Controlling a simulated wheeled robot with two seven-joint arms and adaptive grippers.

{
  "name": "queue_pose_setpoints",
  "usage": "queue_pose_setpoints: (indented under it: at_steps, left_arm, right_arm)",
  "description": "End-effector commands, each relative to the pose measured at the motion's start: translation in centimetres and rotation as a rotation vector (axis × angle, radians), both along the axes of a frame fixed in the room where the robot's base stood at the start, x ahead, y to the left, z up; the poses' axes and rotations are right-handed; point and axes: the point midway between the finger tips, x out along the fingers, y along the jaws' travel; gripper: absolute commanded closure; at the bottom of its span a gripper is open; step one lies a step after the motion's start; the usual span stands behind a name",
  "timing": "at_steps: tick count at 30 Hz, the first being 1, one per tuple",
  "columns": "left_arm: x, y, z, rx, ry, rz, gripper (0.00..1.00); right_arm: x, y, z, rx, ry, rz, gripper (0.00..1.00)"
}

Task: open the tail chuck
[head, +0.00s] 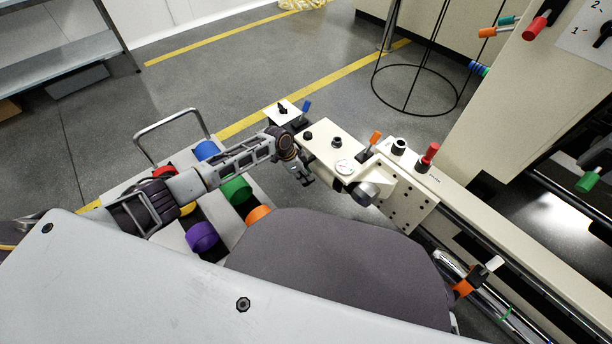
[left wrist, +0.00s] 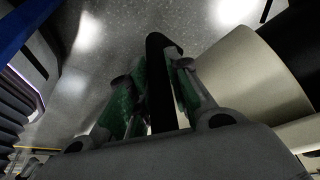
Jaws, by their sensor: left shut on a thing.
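My left gripper (head: 304,176) is beside the block's near left side, left of this cylinder. In the left wrist view its green-padded fingers (left wrist: 153,95) are shut on a black bar (left wrist: 160,85), apparently a handle, which stands up between them. A pale rounded body (left wrist: 255,80) is close on the right there. My right gripper is not in view.
A blue lever (head: 306,106), an orange lever (head: 375,138) and a red lever (head: 431,155) stand up from the machine. Open floor (head: 190,95) lies behind.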

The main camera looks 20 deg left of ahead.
Motion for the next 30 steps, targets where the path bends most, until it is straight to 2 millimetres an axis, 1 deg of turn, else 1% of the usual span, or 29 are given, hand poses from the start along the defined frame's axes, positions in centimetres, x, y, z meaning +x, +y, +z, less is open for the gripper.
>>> queue_pose_setpoints:
  at_steps: [1,2,3,10,14,19,26,30]
  left_arm:
    - [-0.1,-0.1,0.0,-0.001,0.002,-0.001,1.0]
    - [-0.1,-0.1,0.0,-0.001,0.002,-0.001,0.77]
    - [-0.1,-0.1,0.0,-0.001,0.002,-0.001,0.72]
    - [-0.1,-0.1,0.0,-0.002,0.001,-0.001,0.72]
    - [-0.1,-0.1,0.0,-0.002,0.001,-0.001,0.72]
    - [-0.1,0.1,0.5,-0.002,0.001,-0.001,0.72]
    - [-0.4,0.8,2.1,-0.001,0.0,0.0,0.72]
    - [-0.6,1.3,3.5,-0.003,0.001,-0.001,0.72]
  right_arm:
    - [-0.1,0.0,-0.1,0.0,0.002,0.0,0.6]
    - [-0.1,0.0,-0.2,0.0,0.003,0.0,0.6]
    - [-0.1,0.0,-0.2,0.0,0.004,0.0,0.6]
    - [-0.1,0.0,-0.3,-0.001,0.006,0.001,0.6]
    - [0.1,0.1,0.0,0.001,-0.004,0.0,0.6]
    - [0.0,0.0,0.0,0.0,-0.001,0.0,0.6]
    - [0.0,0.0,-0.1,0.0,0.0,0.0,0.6]
    - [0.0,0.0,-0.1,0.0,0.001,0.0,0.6]
